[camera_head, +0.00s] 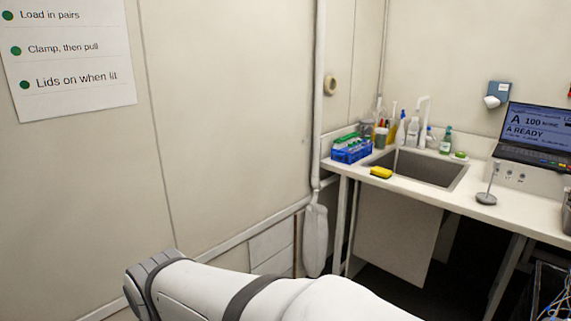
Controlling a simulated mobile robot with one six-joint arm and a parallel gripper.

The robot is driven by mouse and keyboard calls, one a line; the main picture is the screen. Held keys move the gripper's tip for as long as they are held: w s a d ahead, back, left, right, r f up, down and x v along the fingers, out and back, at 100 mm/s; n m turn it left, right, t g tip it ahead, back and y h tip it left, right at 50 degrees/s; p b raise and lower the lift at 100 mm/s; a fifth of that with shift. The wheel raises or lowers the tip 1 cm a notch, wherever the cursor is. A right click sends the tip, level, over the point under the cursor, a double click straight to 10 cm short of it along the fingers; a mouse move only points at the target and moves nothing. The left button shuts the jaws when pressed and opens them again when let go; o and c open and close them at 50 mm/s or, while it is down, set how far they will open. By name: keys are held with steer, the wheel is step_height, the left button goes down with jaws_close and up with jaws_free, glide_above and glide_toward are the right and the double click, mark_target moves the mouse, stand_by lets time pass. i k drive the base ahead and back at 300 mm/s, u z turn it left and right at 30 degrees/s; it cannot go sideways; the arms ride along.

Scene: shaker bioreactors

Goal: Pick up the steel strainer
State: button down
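A small grey metal piece (487,197) stands on the white counter, right of the sink and in front of the laptop. It has a round, low base and a thin upright stem; it may be the steel strainer, but it is too small to be sure. My white arm crosses the bottom of the view, well to the left of the counter and nearer to me. My gripper does not show, so I cannot see its fingers or whether it holds anything.
The counter (520,216) holds a sink (420,168), a yellow sponge (381,173), a blue rack (351,150), several bottles behind the sink and a laptop (538,132). A metal container (567,213) stands at the right edge. Cables (556,305) lie below it.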

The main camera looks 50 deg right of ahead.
mark_target(484, 197)
steer(key=z, duration=2.9)
steer(key=k, duration=0.65)
steer(key=u, duration=0.25)
steer(key=i, duration=3.4)
steer(key=z, duration=0.5)
